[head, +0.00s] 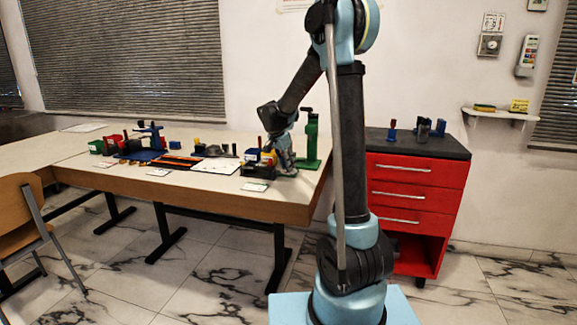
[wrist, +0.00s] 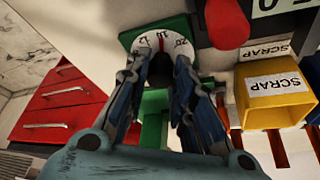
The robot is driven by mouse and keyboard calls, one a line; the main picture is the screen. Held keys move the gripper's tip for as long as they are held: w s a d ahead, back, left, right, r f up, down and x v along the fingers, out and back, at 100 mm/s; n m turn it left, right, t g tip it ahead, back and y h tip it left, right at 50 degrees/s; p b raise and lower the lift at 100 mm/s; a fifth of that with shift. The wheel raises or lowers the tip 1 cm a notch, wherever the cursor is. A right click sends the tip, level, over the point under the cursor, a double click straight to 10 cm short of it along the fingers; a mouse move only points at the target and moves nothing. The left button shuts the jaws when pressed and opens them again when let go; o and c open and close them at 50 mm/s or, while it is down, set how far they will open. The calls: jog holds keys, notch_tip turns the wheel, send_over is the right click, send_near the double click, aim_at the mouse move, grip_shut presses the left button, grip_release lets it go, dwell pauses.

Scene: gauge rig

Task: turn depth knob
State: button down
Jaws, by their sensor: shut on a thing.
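The green gauge (wrist: 128,38) has a white dial (wrist: 178,45) with black numbers and a red pointer mark near its top. A dark knob (wrist: 160,72) sits in front of the dial, partly hidden by the fingers. My gripper (wrist: 160,64) reaches it with one blue-grey finger on each side and is shut on it. In the head view, my gripper (head: 284,160) is low at the table's right end, beside the green stand (head: 311,140). The dial cannot be made out there.
A yellow SCRAP bin (wrist: 280,104) and a red-topped part (wrist: 228,22) stand close to the right of my gripper in the wrist view. The table (head: 215,198) carries several fixtures leftward. A red drawer cabinet (head: 412,190) stands right of the table.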

dwell(0.3)
jog(key=c, duration=1.4)
grip_release()
jog(key=v, duration=1.2)
jog(key=shift+w, duration=0.2)
jog(key=shift+f, duration=0.1)
